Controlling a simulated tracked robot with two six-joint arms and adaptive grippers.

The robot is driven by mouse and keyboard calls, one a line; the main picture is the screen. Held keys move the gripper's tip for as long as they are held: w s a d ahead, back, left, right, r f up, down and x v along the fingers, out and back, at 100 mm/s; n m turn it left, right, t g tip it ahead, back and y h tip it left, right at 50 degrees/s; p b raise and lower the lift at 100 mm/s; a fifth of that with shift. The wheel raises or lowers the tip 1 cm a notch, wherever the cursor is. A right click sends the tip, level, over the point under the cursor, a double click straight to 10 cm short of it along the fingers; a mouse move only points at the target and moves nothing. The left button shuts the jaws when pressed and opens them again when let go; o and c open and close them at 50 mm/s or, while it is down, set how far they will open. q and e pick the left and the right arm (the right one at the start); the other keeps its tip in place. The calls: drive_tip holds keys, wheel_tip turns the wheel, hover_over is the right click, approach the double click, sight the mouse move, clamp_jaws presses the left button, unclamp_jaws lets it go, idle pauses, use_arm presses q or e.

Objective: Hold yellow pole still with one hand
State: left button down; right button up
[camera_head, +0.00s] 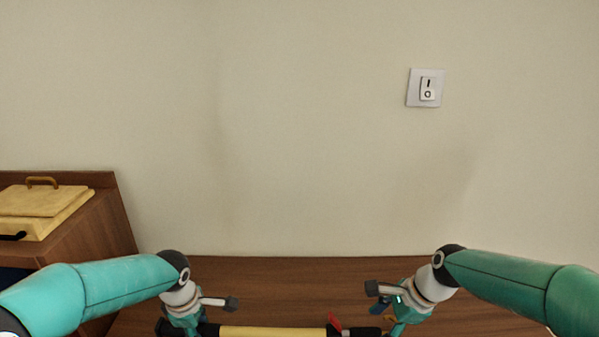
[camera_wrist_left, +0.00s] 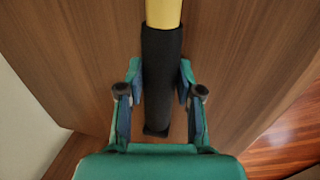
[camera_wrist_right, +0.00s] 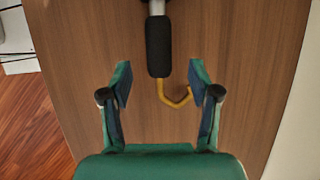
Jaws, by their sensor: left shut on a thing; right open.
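The yellow pole (camera_head: 272,332) lies level along the bottom of the head view, above the brown wood surface. It has a black grip (camera_wrist_left: 161,75) at its left end, and my left gripper (camera_wrist_left: 160,92) is shut on that grip. In the head view, my left gripper (camera_head: 190,328) is at the pole's left end. My right gripper (camera_wrist_right: 159,85) is open near the other end, where a black grip (camera_wrist_right: 159,47) reaches toward the gap between its fingers. A bent yellow hook (camera_wrist_right: 176,97) shows beside that grip. A small red part (camera_head: 334,321) sits near the pole's right end.
The wooden top (camera_head: 300,275) stands against a plain wall with a white switch (camera_head: 427,88). A wooden cabinet (camera_head: 95,225) at the left bears a yellow lidded box (camera_head: 45,203). The space above the pole, between my arms, is clear.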

sight(373, 331)
drive_tip(key=shift+x, duration=2.05)
clamp_jaws()
